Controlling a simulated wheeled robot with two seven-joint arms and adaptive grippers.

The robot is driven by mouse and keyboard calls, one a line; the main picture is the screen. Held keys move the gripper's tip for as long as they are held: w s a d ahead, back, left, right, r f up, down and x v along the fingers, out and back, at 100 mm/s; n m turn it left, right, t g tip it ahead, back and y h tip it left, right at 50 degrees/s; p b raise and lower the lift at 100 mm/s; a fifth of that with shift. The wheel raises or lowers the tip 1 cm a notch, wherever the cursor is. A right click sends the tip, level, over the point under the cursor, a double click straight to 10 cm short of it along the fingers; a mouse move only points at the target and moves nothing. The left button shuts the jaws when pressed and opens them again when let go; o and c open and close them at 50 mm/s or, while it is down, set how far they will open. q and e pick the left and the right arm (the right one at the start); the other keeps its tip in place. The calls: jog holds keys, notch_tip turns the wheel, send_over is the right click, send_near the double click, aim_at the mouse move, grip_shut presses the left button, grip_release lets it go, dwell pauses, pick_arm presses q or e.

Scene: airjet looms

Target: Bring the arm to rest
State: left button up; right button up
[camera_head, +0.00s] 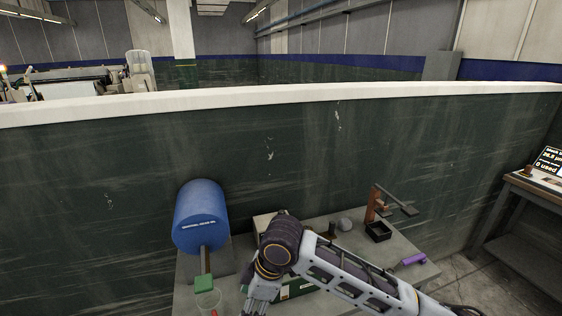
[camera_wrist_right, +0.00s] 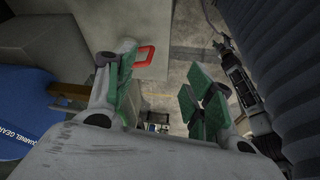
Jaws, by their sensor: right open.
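My right arm comes in from the lower right of the head view and reaches over a grey workbench (camera_head: 240,270). Its wrist is bent down, and the gripper is mostly cut off or hidden at the bottom edge. In the right wrist view my right gripper (camera_wrist_right: 162,95) is open, with green pads on both fingers set wide apart. Nothing is between the fingers; the bench edge and floor show beyond them. My left gripper is in neither view.
A clear cup (camera_head: 209,302) is near the front. A brown stand (camera_head: 372,205), black tray (camera_head: 378,232) and purple object (camera_head: 413,259) are at the right. A red-rimmed item (camera_wrist_right: 145,55) lies near the bench edge.

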jog(key=s+d+f+m+t+h, duration=0.1)
jog(key=s+d+f+m, duration=0.4)
jog(key=d, duration=0.5)
jog(key=s+d+f+m+t+h, duration=0.1)
jog(key=s+d+f+m, duration=0.1)
jog(key=d+f+m, duration=0.6)
jog(key=s+d+f+m+t+h, duration=0.15)
jog(key=s+d+m, duration=0.25)
jog(key=d, duration=0.7)
notch_tip(320, 180, down, 35)
jog(key=s+g+b, duration=0.1)
jog(key=s+g, duration=0.1)
jog(key=s, duration=0.1)
jog(key=s+d+f, duration=0.2)
jog(key=s+f, duration=0.8)
jog(key=s+d+f+b, duration=0.1)
jog(key=s+d+f, duration=0.1)
jog(key=s+f, duration=0.8)
jog(key=shift+s+d+n+g, duration=0.15)
jog(key=shift+s+n+g, duration=0.3)
jog(key=shift+s, duration=0.25)
